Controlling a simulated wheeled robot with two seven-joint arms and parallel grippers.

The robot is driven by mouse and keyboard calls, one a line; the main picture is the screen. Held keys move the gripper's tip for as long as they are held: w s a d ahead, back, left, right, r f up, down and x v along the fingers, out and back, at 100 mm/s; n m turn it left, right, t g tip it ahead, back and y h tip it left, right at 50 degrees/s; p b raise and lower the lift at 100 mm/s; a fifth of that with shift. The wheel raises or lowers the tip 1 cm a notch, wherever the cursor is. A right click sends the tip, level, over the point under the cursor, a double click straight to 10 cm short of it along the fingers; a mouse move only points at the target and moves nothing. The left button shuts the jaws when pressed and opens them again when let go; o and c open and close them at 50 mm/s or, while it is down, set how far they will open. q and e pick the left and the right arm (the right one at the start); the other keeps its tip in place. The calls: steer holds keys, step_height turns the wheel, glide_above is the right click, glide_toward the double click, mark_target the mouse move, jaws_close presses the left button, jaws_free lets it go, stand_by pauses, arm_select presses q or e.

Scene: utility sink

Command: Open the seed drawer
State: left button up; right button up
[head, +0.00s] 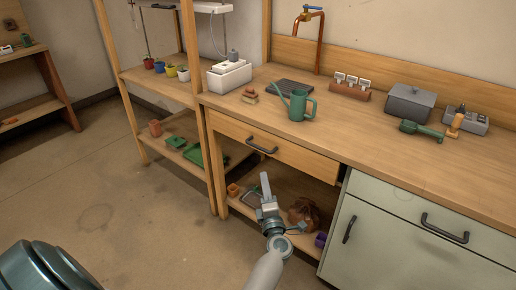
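The wooden drawer (300,158) sits under the left part of the workbench top. Its front looks about flush with the bench, and it has a dark bar handle (262,146). My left gripper (266,186) is in front of the bench, its finger pointing up, below the handle in the picture and apart from it. Only one finger shows clearly, so its opening cannot be told. No object shows in it. My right gripper is not in view.
A green watering can (298,106) stands on the bench above the drawer. A pale green cabinet (405,235) with dark handles is at the right. The lower shelf holds a brown sack (304,213) and small items. Open floor (110,210) lies to the left.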

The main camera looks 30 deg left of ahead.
mark_target(258, 147)
arm_select(q)
steer(key=x, duration=1.7)
steer(key=shift+w+a, duration=0.15)
steer(key=shift+a, duration=0.05)
jaws_close()
